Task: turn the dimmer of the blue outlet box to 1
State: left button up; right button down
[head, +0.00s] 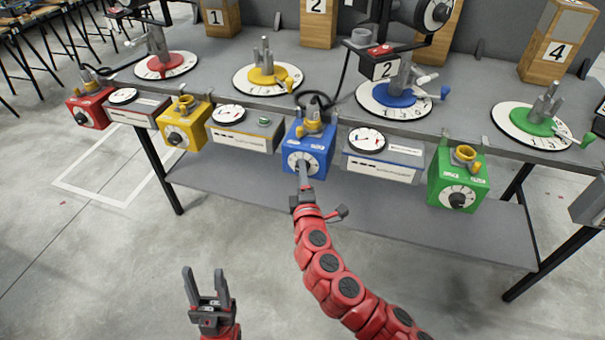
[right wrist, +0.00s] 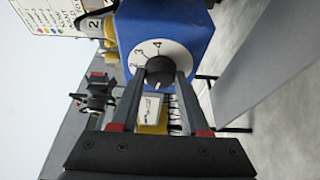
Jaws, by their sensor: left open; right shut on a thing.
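The blue outlet box (head: 308,140) hangs on the table's front edge, near the middle of the head view. In the right wrist view, its white dial plate (right wrist: 158,48) shows the numbers 2, 3 and 4. The black dimmer knob (right wrist: 160,71) sits between the fingertips of my right gripper (head: 303,172), which is shut on it. The knob's light mark shows at its lower side in that view; the number beside it cannot be read. My left gripper (head: 205,285) is open and empty, low in front of the table.
Red (head: 90,107), yellow (head: 183,125) and green (head: 457,182) outlet boxes hang along the same edge. Meter units (head: 383,158) stand between the boxes. A blue turntable (head: 395,98) with a small lamp is behind the blue box. The floor around my left gripper is clear.

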jog(key=shift+a+f+m+t+h+b, duration=0.2)
jog(key=shift+m+t+b, duration=0.25)
jog(key=shift+m+b, duration=1.9)
jog(key=shift+d+f+m+t+h+b, duration=0.15)
jog(key=shift+m+t+h+b, duration=0.3)
jog(key=shift+b, duration=3.7)
jog(key=shift+a+f+m+t+h+b, duration=0.15)
jog(key=shift+m+t+b, duration=0.35)
jog(key=shift+m+b, duration=1.9)
jog(key=shift+d+r+n+b, duration=0.1)
jog(key=shift+r+n+b, duration=0.05)
jog(key=shift+n+b, duration=0.75)
jog(key=shift+c, duration=2)
grip_release()
jog(key=p+v, duration=0.2)
jog(key=v, duration=1.5)
jog(key=shift+s, duration=0.15)
